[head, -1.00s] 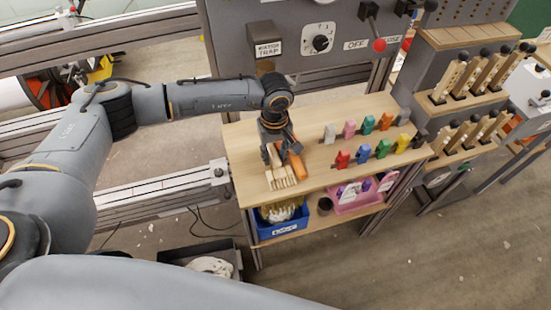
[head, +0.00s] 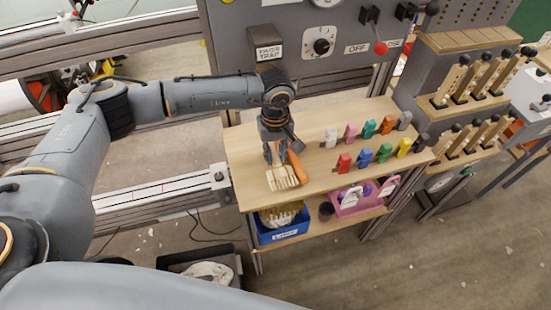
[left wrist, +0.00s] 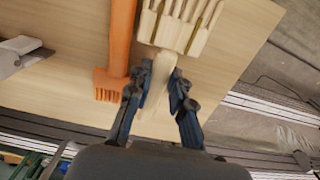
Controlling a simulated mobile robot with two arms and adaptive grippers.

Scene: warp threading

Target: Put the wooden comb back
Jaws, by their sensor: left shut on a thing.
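The pale wooden comb (head: 285,180) is at the front left of the wooden table, at or just above its top; I cannot tell whether it touches. My left gripper (head: 277,157) comes down at the comb's handle end. In the left wrist view, my left gripper (left wrist: 161,76) is shut on the handle of the comb (left wrist: 182,27), one finger on each side, with the tines pointing away. My right gripper is not in view.
Several coloured clips, including a red one (head: 344,162), stand to the right on the table (head: 245,150). A blue bin (head: 285,232) and pink bin (head: 347,211) are below.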

